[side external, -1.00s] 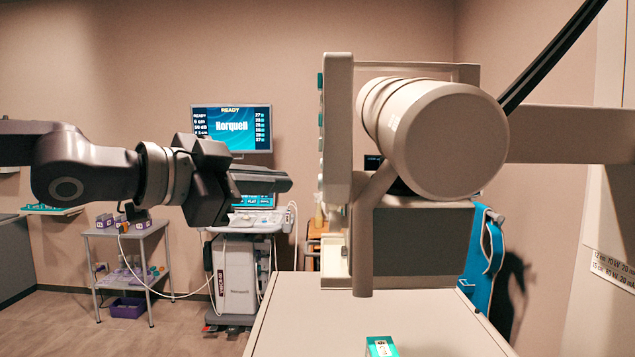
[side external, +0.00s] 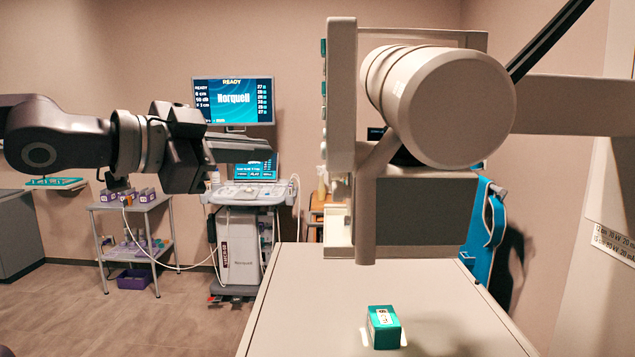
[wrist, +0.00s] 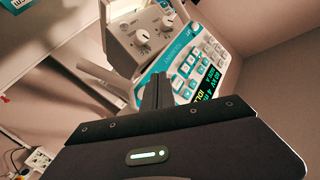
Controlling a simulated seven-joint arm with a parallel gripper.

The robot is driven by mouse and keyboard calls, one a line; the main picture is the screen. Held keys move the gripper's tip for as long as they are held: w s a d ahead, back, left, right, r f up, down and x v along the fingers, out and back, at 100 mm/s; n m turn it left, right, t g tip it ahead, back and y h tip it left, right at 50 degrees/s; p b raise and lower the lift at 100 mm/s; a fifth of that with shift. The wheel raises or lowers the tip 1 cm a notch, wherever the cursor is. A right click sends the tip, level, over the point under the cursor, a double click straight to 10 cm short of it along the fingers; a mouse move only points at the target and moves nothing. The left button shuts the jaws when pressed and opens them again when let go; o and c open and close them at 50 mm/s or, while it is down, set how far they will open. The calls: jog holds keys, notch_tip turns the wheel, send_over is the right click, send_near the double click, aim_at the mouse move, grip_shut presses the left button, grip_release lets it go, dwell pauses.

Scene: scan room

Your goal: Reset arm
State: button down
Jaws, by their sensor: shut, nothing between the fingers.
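My arm reaches in from the left edge of the side external view, held level in the air. My gripper (side external: 262,150) points right in front of the ultrasound cart and is shut and empty. In the wrist view my gripper (wrist: 157,88) shows as dark fingers together, with a control panel with dials and keys (wrist: 185,50) behind them.
A teal box (side external: 383,327) sits on the pale table (side external: 300,310), apart from my gripper. A large imaging head (side external: 440,100) stands over the table. An ultrasound cart (side external: 240,245) and a small trolley (side external: 145,205) stand behind. Floor at the lower left is clear.

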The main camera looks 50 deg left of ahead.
jog(key=s+d+f+n+g, duration=0.1)
jog(key=s+f+n+g, duration=0.2)
jog(key=f, duration=0.8)
jog(key=s+d+f+n+g, duration=0.2)
jog(key=s+f+n+g, duration=0.2)
jog(key=s+f+g, duration=0.3)
jog(key=s+f, duration=0.4)
jog(key=s, duration=0.1)
jog(key=shift+s+d+g, duration=0.15)
jog(key=shift+g, duration=0.25)
